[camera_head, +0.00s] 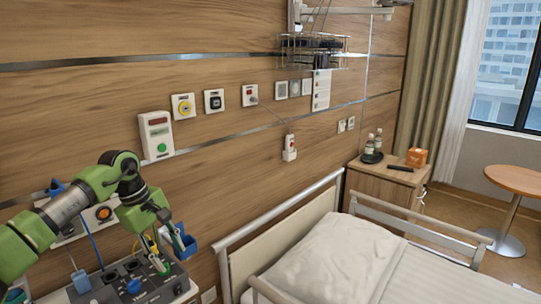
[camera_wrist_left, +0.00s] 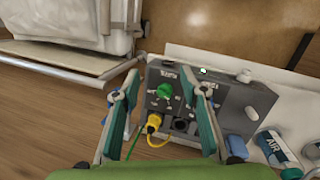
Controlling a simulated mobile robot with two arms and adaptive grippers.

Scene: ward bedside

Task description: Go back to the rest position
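My left gripper (camera_head: 165,248) reaches down from a green arm at the left of the head view, over a grey box (camera_head: 112,296) with sockets. In the left wrist view its two teal fingers are spread wide, with nothing held between them. The grey box (camera_wrist_left: 234,100) lies beyond the fingers. A green plug (camera_wrist_left: 165,90) and a yellow plug (camera_wrist_left: 153,122) with a cable sit in it, seen between the fingers and apart from them. A dark round socket (camera_wrist_left: 181,124) is beside the yellow plug. My right gripper is in neither view.
A bed with a pillow (camera_head: 325,258) and metal rails stands right of the box. A bedside cabinet (camera_head: 380,188) and round table (camera_head: 515,180) are farther right. Wall devices (camera_head: 156,135) hang behind. An AIR-labelled cylinder (camera_wrist_left: 275,150) and a blue item (camera_wrist_left: 237,147) lie near the box.

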